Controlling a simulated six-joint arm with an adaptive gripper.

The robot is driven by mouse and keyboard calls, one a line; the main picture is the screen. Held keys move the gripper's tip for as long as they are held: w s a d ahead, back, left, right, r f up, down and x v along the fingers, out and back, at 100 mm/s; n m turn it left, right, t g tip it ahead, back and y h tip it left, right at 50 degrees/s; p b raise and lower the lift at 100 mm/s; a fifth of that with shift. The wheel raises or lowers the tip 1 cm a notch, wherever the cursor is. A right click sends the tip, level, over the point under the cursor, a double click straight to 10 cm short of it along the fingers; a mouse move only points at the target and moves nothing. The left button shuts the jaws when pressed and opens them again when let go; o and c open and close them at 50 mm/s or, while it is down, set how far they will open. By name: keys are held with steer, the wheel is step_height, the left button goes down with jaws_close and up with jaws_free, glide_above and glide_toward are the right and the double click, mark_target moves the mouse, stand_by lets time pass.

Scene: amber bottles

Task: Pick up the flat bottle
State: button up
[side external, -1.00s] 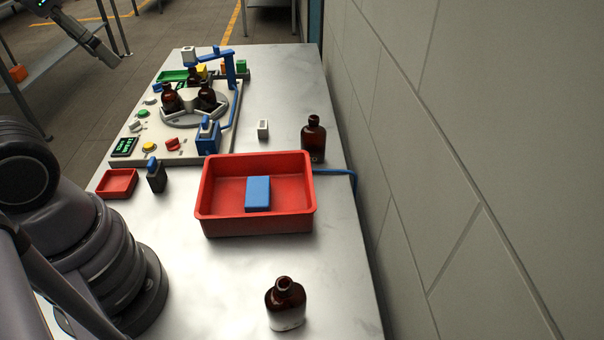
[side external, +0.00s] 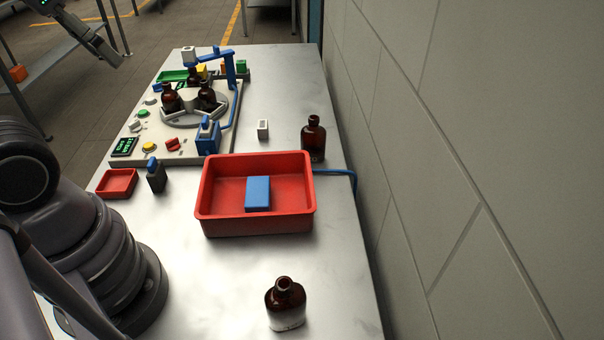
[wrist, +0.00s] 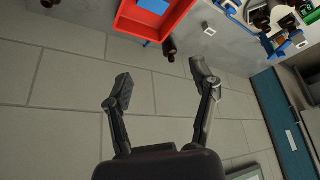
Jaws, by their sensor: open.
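Two loose amber bottles stand upright on the table. The nearer one (side external: 286,306), with broad shoulders and a pale label low on its body, is at the front edge of the side view. It shows only partly at the top left of the wrist view (wrist: 47,3). The other amber bottle (side external: 313,139) stands beyond the red tray, near the wall; it also shows in the wrist view (wrist: 169,47). I cannot tell for sure which is the flat one. My gripper (wrist: 160,78) is open and empty, its fingers wide apart, clear of both bottles.
A red tray (side external: 208,214) holding a blue block (side external: 258,193) lies between the bottles. Behind it is a machine panel (side external: 133,133) with more amber bottles. A wall (side external: 450,150) runs along the table's right side. Bare table surrounds the nearer bottle.

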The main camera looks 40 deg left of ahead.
steer(key=w+d+f+n+g+h, duration=0.2)
steer(key=w+d+n+g+h, duration=0.35)
steer(key=w+d+h, duration=0.35)
steer(key=n+t+h, duration=0.4)
steer(key=n+t, duration=0.9)
steer(key=n, duration=0.8)
glide_above(313, 124)
steer(key=s+a, duration=0.1)
steer(key=a, duration=0.1)
steer(key=f, duration=2.2)
steer(key=shift+s+a+f, duration=0.15)
steer(key=shift+s+a, duration=0.05)
steer(key=shift+n+y, duration=0.35)
steer(key=shift+y, duration=0.05)
steer(key=f, duration=0.8)
steer(key=shift+w+a, duration=0.1)
steer(key=shift+a, duration=0.15)
steer(key=x, duration=0.2)
steer(key=shift+w+d+r, duration=0.1)
steer(key=shift+w+d, duration=0.05)
steer(key=shift+w, duration=0.05)
steer(key=shift+w+d, duration=0.15)
steer(key=shift+w, duration=0.05)
